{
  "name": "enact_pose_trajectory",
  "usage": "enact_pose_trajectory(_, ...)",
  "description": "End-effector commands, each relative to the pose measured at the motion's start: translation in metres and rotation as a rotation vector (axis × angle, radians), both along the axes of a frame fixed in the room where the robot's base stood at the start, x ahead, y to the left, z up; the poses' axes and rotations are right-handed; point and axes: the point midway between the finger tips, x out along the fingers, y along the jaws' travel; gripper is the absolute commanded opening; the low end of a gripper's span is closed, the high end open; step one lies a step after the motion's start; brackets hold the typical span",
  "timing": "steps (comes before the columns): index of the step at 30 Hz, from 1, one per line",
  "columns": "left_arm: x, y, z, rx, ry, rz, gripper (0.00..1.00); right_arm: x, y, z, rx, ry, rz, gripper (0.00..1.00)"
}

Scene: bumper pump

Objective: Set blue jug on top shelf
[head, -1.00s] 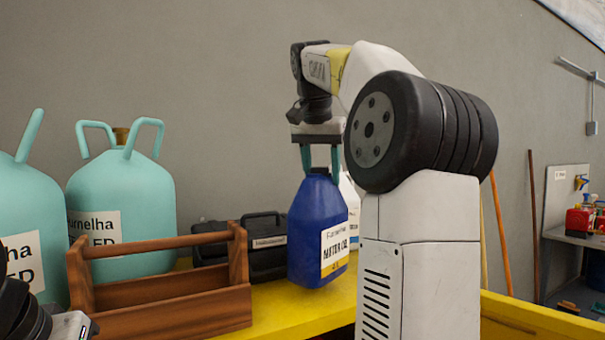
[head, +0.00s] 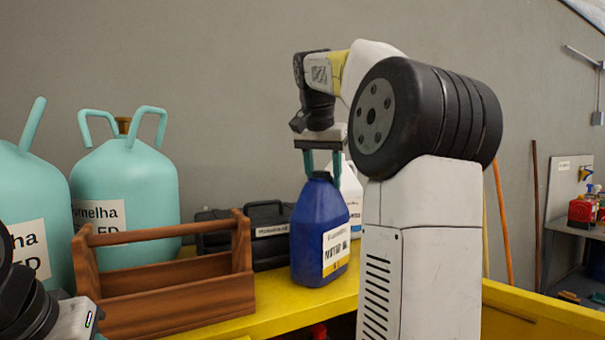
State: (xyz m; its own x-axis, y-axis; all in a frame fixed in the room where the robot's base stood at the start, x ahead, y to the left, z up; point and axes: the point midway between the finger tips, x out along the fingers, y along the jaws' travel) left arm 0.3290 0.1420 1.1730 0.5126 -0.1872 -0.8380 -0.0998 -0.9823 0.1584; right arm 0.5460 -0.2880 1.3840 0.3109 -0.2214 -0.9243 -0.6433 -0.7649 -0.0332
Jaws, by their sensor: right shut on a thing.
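The blue jug (head: 314,238) with a white and yellow motor oil label is upright at the yellow top shelf (head: 290,310). Its base looks to be at the shelf surface; I cannot tell for sure whether it touches. My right gripper (head: 322,168) points down from above, shut on the jug at its neck. My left gripper (head: 75,325) shows only in part at the lower left corner; its fingers are out of view.
A wooden tool carrier (head: 170,290) stands left of the jug. A black case (head: 260,232) is behind it. Two teal gas tanks (head: 125,195) stand at the left. A white bottle (head: 352,195) is close behind the jug on the right.

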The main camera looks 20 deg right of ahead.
Motion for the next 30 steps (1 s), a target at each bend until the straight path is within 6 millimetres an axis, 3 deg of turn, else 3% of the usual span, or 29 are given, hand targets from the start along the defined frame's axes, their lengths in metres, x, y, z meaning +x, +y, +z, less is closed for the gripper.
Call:
enact_pose_trajectory(6, 0.000, 0.000, 0.000, 0.000, 0.000, 0.000, 0.36, 0.000, 0.000, 0.000, 0.000, -0.005, 0.000, 0.00)
enact_pose_trajectory(7, 0.000, 0.000, 0.000, 0.000, 0.000, 0.000, 0.36, 0.000, 0.000, -0.001, 0.000, 0.001, 0.000, 0.53)
enact_pose_trajectory(10, 0.000, 0.000, 0.000, 0.000, 0.000, 0.000, 0.36, 0.000, 0.000, -0.001, 0.001, 0.001, 0.000, 0.70)
enact_pose_trajectory(22, 0.000, 0.000, 0.000, 0.000, 0.000, 0.000, 0.36, -0.001, 0.001, 0.005, 0.000, 0.000, 0.000, 0.70)
enact_pose_trajectory(30, 0.000, 0.000, 0.000, 0.000, 0.000, 0.000, 0.36, -0.016, 0.013, 0.053, -0.001, -0.004, 0.000, 0.70)
